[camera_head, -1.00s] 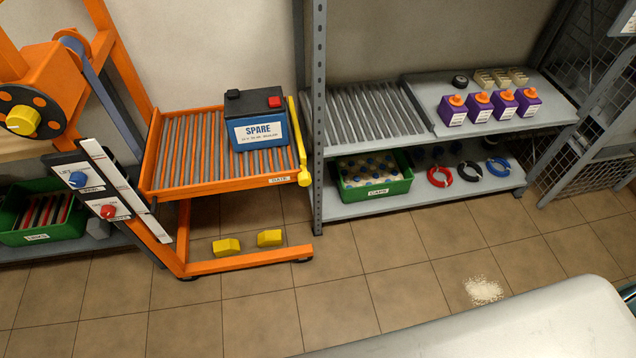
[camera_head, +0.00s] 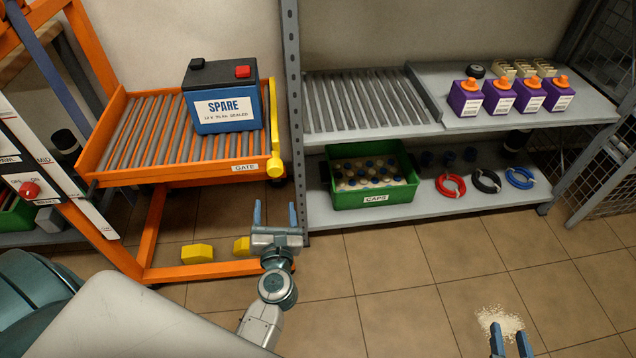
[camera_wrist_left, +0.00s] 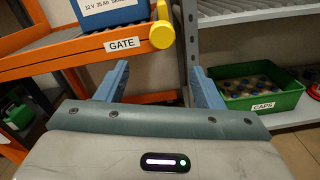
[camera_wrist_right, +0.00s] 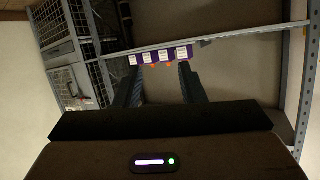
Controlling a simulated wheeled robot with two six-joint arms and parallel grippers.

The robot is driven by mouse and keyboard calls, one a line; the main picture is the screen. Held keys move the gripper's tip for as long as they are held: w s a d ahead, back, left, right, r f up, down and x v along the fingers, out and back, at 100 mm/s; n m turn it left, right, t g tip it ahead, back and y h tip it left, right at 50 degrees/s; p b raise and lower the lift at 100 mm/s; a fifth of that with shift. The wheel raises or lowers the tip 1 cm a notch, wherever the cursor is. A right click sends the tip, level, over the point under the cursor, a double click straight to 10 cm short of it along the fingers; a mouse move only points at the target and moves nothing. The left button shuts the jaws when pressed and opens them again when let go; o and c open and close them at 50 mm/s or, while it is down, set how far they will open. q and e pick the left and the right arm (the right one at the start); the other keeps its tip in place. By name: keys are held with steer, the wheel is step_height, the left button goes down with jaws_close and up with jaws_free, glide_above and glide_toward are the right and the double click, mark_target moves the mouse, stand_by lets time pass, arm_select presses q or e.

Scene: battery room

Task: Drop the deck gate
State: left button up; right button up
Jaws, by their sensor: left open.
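The deck gate is a yellow bar (camera_head: 273,125) along the right end of the orange roller deck (camera_head: 125,178), with a round yellow knob (camera_head: 275,167) at its front end by the GATE label. In the left wrist view the knob (camera_wrist_left: 162,35) is just beyond the fingertips. The blue SPARE battery (camera_head: 222,105) stands on the rollers against or close beside the gate. My left gripper (camera_head: 274,212) is open and empty, in front of and below the knob, apart from it. My right gripper (camera_head: 509,338) is open and empty at the bottom right, far from the gate.
A grey shelf post (camera_head: 293,120) stands just right of the gate. The grey shelf holds a roller section (camera_head: 365,105), purple bottles (camera_head: 500,97), a green CAPS crate (camera_head: 372,195) and coloured cable rings.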

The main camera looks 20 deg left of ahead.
mark_target(275, 172)
arm_select(q)
steer(key=shift+n, duration=0.6)
steer(key=x, duration=0.6)
steer(key=r+x, duration=0.1)
steer(key=x, duration=0.3)
steer(key=shift+w+d+p, duration=0.1)
steer(key=shift+d+p, duration=0.2)
steer(key=shift+w+a, duration=0.3)
steer(key=shift+w, duration=0.15)
arm_select(e)
steer(key=s, duration=0.1)
steer(key=s+f+g, duration=0.1)
steer(key=s, duration=0.1)
steer(key=shift+f+g, duration=0.1)
steer(key=shift+g, duration=0.2)
arm_select(q)
steer(key=c, duration=1)
